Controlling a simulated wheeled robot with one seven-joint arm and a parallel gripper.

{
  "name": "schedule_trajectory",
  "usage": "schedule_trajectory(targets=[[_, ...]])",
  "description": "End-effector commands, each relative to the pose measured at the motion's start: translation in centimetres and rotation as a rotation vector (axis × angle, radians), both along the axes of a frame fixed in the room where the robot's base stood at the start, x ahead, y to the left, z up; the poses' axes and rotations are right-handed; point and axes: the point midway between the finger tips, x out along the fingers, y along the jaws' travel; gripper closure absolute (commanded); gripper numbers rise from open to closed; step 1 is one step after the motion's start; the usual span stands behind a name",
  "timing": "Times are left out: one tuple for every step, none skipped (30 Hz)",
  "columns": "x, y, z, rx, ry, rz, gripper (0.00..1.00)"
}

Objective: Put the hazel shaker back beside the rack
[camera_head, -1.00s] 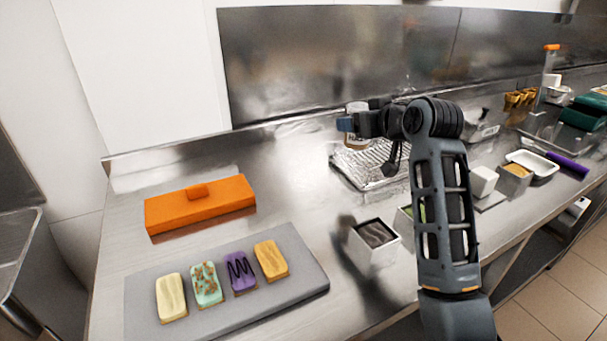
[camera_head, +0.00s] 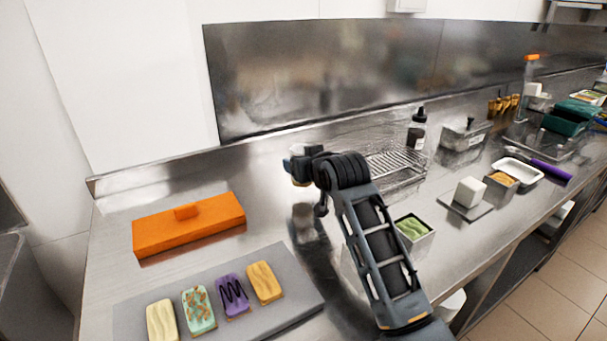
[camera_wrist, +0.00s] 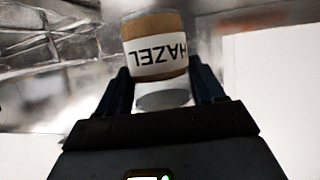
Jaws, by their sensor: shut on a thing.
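The hazel shaker (camera_wrist: 157,52) is a small brown jar with a white label reading HAZEL. In the wrist view it sits between the two fingers of my gripper (camera_wrist: 163,88), which is shut on it. In the head view my gripper (camera_head: 300,164) is over the counter left of the rack, and the shaker is mostly hidden by it. The wire rack (camera_head: 399,164) stands on the counter to the right, near the back wall, partly covered by my arm.
An orange box (camera_head: 188,224) and a grey board (camera_head: 290,308) with several coloured bars lie at left. A dark-capped bottle (camera_head: 417,130) stands by the rack's right end. A green-filled tub (camera_head: 411,230) is in front of the rack. Counter between orange box and rack looks clear.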

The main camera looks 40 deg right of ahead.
Motion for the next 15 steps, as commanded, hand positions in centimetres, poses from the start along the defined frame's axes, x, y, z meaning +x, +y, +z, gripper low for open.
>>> schedule_trajectory(targets=[[-0.1,0.0,-0.7,0.001,0.003,-0.001,0.64],[-0.1,0.0,-1.1,0.001,0.004,-0.001,0.64],[-0.1,0.0,-1.8,0.002,0.005,0.0,0.64],[-0.1,0.0,-2.2,0.002,0.005,0.0,0.64],[-0.1,0.0,-2.6,0.002,0.004,0.0,0.64],[-0.1,0.0,-3.0,0.002,0.004,0.0,0.64],[-0.1,0.0,-3.2,0.001,0.002,0.001,0.64],[0.0,0.0,-3.4,0.001,0.001,0.001,0.64],[0.0,0.0,-3.5,0.001,0.001,0.001,0.64],[0.0,0.0,-3.6,0.0,0.0,0.001,0.64],[0.0,0.0,-3.6,0.0,0.0,0.001,0.64],[0.0,0.0,-3.6,0.0,0.0,0.001,0.64],[0.0,0.0,-3.6,0.0,0.0,0.001,0.64],[0.0,0.0,-3.6,0.0,0.0,0.001,0.64],[0.0,0.0,-3.6,0.0,0.0,0.001,0.64]])
